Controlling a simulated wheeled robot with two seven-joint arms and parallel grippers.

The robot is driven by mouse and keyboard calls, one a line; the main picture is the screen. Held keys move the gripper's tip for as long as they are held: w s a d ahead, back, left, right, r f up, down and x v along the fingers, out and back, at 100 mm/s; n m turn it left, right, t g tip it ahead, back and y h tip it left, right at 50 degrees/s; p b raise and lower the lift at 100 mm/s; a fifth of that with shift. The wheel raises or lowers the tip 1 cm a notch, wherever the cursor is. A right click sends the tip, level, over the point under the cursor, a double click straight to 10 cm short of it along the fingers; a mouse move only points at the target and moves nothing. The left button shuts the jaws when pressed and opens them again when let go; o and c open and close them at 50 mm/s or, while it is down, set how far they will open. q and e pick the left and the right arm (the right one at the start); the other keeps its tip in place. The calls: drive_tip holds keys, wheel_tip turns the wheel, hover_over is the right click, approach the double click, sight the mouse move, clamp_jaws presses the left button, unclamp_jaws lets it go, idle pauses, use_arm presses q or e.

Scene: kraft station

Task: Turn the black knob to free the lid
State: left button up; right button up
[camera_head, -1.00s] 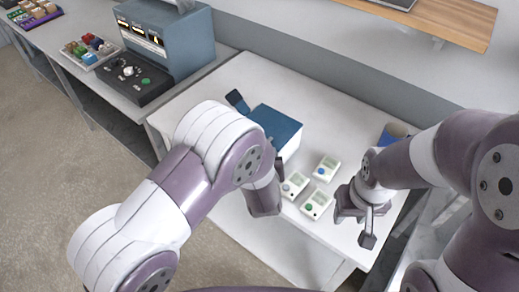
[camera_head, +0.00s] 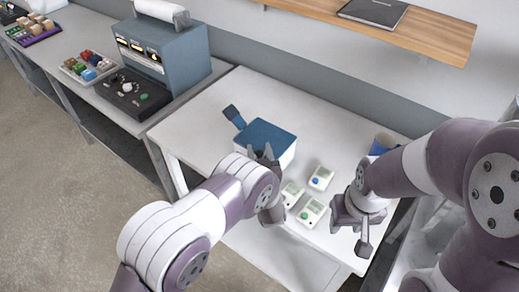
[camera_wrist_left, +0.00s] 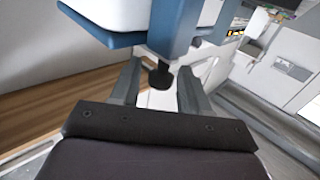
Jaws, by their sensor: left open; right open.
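My left gripper (camera_head: 264,153) is at the box's near side, jaws open, fingers pointing toward the box. In the left wrist view the black knob (camera_wrist_left: 160,75) shows at the end of a blue part (camera_wrist_left: 172,30), between the two open fingertips (camera_wrist_left: 160,82). I cannot tell if a finger touches it. The knob is not visible in the head view. My right gripper (camera_head: 352,230) is open and empty near the table's right front.
A blue container (camera_head: 384,144) stands at the back right. A side bench holds a grey machine (camera_head: 162,55) and a sorting tray (camera_head: 87,68).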

use_arm(q)
clamp_jaws()
